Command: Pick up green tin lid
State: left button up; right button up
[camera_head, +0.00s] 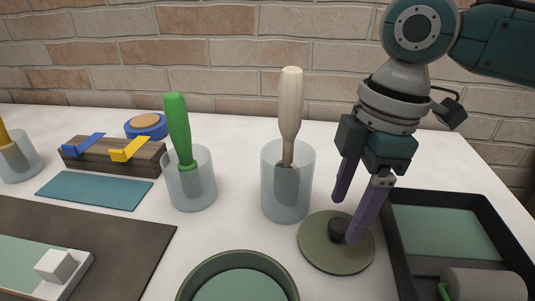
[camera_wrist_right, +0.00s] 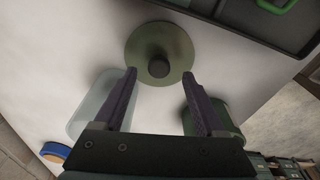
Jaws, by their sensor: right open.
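The green tin lid (camera_head: 328,258) is a flat olive disc with a dark round knob (camera_head: 337,230). It lies on the white table between the clear cup and the black tray. My right gripper (camera_head: 345,220) is open and empty, pointing down over the lid, with one finger partly covering the knob in the head view. In the right wrist view, the lid (camera_wrist_right: 135,48) lies ahead of the fingertips (camera_wrist_right: 159,73), and its knob is roughly centred between them. Whether the fingers touch the lid is unclear. My left gripper is not in view.
An open green tin (camera_head: 197,283) stands at the front. A clear cup (camera_head: 285,205) with a beige-handled tool stands left of the lid. A black tray (camera_head: 398,262) with a grey roll is close on its right. A green-handled tool stands in another cup (camera_head: 190,190).

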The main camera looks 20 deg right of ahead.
aim_at(341, 224)
jog(key=shift+w+a+f, duration=0.1)
jog(key=shift+f, duration=1.4)
grip_shut()
